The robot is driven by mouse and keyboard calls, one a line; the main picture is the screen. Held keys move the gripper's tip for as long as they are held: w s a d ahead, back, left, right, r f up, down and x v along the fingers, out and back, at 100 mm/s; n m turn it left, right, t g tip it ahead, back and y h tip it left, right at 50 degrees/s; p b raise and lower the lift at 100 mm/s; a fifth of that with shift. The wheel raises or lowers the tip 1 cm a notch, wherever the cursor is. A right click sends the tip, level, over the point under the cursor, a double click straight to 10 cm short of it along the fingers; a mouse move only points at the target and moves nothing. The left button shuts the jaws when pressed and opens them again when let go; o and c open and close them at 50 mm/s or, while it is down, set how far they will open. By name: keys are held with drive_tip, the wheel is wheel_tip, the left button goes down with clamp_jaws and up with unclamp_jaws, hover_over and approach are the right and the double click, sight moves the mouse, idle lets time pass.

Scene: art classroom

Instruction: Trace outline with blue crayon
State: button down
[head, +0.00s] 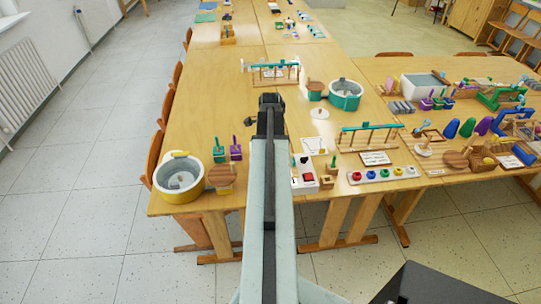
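My arm reaches forward over the near wooden table (200,120). The dark end of my gripper (269,101) is above the middle of the table, seen from behind. Its fingers are too small and hidden to show whether they are open or shut. A white sheet with a thin outline (313,146) lies on the table to the right of my arm. A small wooden block with a green upright stick (331,167) stands just below the sheet. I cannot pick out a blue crayon for certain; my arm hides part of the table.
A white box with a red button (304,176) is right of my arm. A teal tub (345,95) stands farther back. The table's left middle is clear.

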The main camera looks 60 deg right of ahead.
drive_tip(key=shift+s+a, duration=0.1)
drive_tip(key=shift+a, duration=0.35)
drive_tip(key=shift+r, duration=0.1)
idle(0.6)
wheel_tip(320, 180, up, 4)
drive_tip(key=p, duration=0.4)
idle(0.3)
